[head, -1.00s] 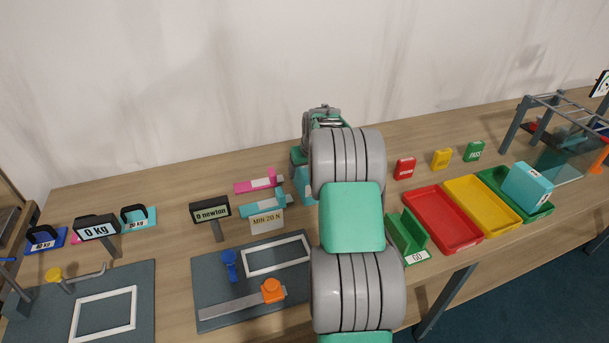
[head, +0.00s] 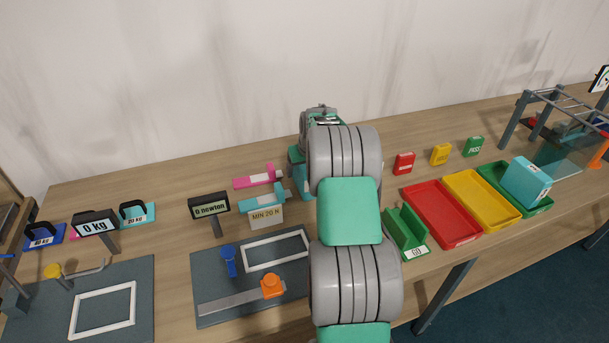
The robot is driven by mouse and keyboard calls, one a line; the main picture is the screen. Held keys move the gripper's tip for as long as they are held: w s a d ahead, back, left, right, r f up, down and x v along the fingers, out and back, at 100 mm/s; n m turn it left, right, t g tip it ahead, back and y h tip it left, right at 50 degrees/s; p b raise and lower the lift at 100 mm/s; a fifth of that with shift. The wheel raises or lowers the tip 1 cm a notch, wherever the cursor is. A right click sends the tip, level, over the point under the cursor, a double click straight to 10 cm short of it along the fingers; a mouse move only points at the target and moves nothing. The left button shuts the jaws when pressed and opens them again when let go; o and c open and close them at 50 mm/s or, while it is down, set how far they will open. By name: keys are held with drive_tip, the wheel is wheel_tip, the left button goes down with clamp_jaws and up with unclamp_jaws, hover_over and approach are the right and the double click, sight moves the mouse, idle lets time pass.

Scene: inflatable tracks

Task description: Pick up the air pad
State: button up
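No object is clearly recognizable as the air pad. A teal block (head: 526,181) with a small label sits in the green tray at the right, but I cannot tell whether it is the pad. A pink piece (head: 256,176) and a teal piece (head: 262,203) lie by the "MIN 20 N" sign, left of my arm. My arm reaches forward over the middle of the table, its far end bent down beside these pieces. The fingers of my gripper are hidden behind my arm, so nothing held can be seen.
Red (head: 440,216), yellow (head: 481,200) and green (head: 541,206) trays stand at the right, with a green holder (head: 405,233) beside them. A grey board (head: 213,285) lies left of my arm. Handled weights (head: 137,213) and a "0 kg" display (head: 95,224) stand far left.

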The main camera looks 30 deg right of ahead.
drive_tip(key=c, duration=1.6)
drive_tip(key=shift+r, duration=0.1)
